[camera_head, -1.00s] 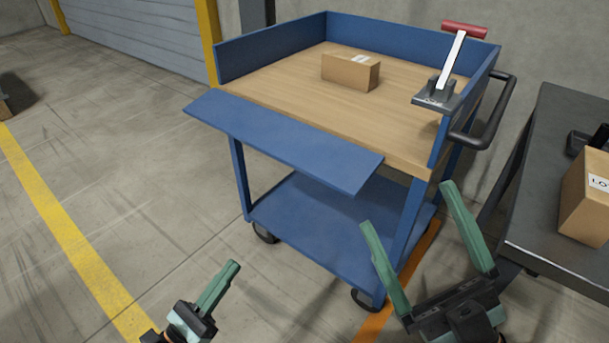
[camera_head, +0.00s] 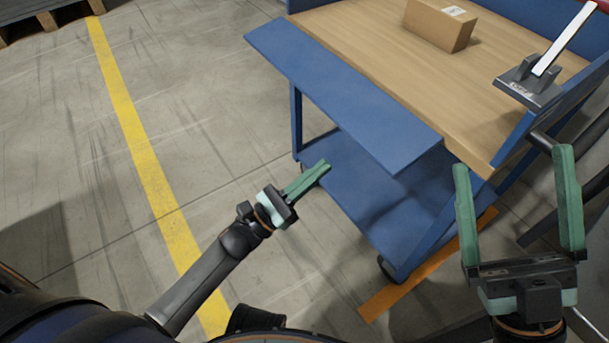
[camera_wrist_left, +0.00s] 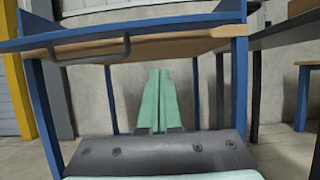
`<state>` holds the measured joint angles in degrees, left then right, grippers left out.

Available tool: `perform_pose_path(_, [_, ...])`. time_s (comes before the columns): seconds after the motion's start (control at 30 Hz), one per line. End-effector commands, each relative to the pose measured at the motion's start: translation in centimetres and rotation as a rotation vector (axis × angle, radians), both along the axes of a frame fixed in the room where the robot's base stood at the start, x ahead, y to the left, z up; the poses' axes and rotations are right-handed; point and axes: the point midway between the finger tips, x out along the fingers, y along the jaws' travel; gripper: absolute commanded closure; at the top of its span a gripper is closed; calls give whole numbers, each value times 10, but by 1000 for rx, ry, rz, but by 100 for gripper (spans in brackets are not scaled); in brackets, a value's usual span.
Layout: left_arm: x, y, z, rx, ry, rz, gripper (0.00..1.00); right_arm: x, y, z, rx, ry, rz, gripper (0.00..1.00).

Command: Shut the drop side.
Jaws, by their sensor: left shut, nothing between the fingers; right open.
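The blue drop side (camera_head: 345,95) is folded down and juts out from the near-left edge of the trolley's wooden top (camera_head: 390,45). In the left wrist view the drop side (camera_wrist_left: 130,37) is seen near edge-on, above the fingers. My left gripper (camera_head: 323,167) is shut and empty, lower than the drop side and in front of the trolley. Its closed green fingers also show in the left wrist view (camera_wrist_left: 158,75). My right gripper (camera_head: 512,160) is open and empty, near the trolley's right front corner.
A cardboard box (camera_head: 440,24) sits on the wooden top. A grey clamp with a white lever (camera_head: 530,82) is at the right corner. The blue lower shelf (camera_head: 350,175) lies under the top. Open floor with a yellow line (camera_head: 140,150) is to the left.

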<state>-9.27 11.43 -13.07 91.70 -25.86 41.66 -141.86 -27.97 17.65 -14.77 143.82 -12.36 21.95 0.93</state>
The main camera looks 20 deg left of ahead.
Motion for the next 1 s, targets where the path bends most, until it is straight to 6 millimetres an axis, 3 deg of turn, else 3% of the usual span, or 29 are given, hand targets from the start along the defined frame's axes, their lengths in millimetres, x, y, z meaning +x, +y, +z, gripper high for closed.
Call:
perform_pose_path(0.2, [34, -26, 25, 1, -1, -1, 100, 0, -1, 15, 9, -2, 4, 0])
perform_pose_path(0.3, [29, -23, 39, 3, 2, 0, 100, -1, -3, 33, 19, -6, 8, 0])
perform_pose_path(0.5, [27, -21, 53, 2, 1, 0, 100, -2, -5, 50, 26, -13, 9, 0])
perform_pose_path(1.0, [25, -20, 57, 2, 1, 0, 100, -3, -7, 56, 27, -27, 2, 0])
